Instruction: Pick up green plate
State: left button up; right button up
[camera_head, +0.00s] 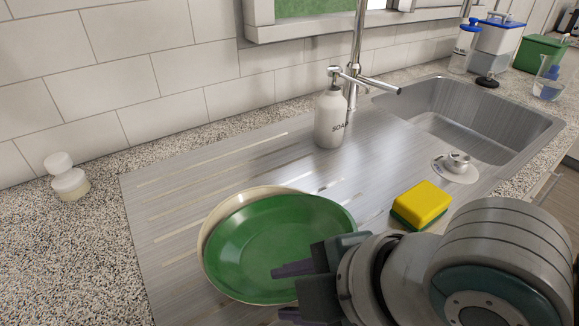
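The green plate (262,240) lies on a cream plate (208,222) on the steel drainboard. The cream plate shows only as a rim at the plate's left and upper edge. My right gripper (289,291) is at the green plate's lower right edge. Its two dark fingers are apart. One finger overlaps the green surface in the picture and the other is just outside the rim. I cannot tell whether either finger touches the plate. My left gripper is not in view.
A yellow and green sponge (422,202) lies right of the plates, close to my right arm. A white soap bottle (330,118) stands behind, by the faucet (354,82). The sink basin (462,115) is at the upper right. The drainboard's left part is clear.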

grip_shut()
jog(key=shift+r, duration=0.1)
dwell(1.3)
